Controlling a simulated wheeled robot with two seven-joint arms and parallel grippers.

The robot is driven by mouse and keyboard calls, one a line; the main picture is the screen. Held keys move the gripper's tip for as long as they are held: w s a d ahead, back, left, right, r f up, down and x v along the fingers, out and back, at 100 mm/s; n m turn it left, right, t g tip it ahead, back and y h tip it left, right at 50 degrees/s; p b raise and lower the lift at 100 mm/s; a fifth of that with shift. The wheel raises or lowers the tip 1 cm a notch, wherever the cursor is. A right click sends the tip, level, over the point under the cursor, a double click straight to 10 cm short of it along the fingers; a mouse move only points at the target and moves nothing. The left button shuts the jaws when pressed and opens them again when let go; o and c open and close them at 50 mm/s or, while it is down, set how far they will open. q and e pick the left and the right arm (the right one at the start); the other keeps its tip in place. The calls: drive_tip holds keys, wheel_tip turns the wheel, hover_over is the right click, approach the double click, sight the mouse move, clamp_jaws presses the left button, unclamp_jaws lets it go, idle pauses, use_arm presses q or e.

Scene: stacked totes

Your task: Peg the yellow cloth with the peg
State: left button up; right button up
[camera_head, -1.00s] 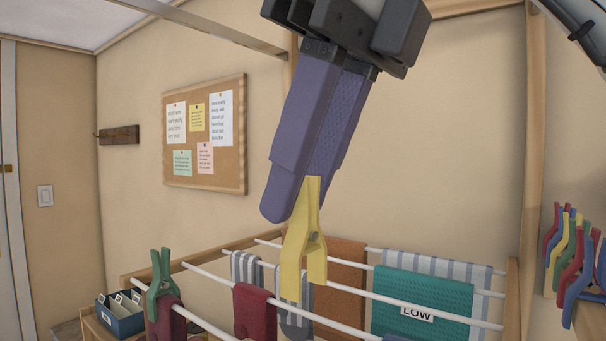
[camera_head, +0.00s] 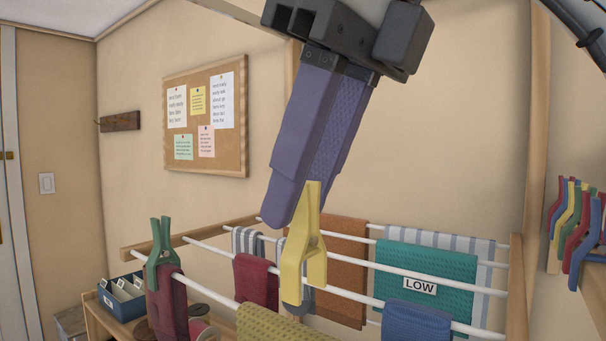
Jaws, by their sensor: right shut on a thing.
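The yellow cloth (camera_head: 268,326) hangs over the nearest white rail at the bottom of the head view, and its lower part is out of frame. My right gripper (camera_head: 299,205) comes down from the top with purple fingers. It is shut on the upper end of a yellow peg (camera_head: 303,262). The peg points downward, and in the picture its lower end shows just above the yellow cloth, apart from it. My left gripper is not in view.
A green peg (camera_head: 161,255) grips a dark red cloth (camera_head: 166,305) on the left. A blue cloth (camera_head: 415,322) hangs right of the yellow one. A teal cloth (camera_head: 425,262) labelled LOW, a brown cloth (camera_head: 345,250) and striped cloths hang behind. Coloured pegs (camera_head: 575,225) hang far right.

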sight(314, 233)
drive_tip(key=shift+f+b, duration=0.45)
drive_tip(key=shift+f, duration=0.35)
drive_tip(key=shift+f+b, duration=0.85)
drive_tip(key=shift+f, duration=0.4)
drive_tip(key=shift+f+b, duration=0.45)
drive_tip(key=shift+f, duration=0.5)
drive_tip(key=shift+b, duration=0.3)
drive_tip(key=shift+f, duration=0.1)
drive_tip(key=o, duration=1.1)
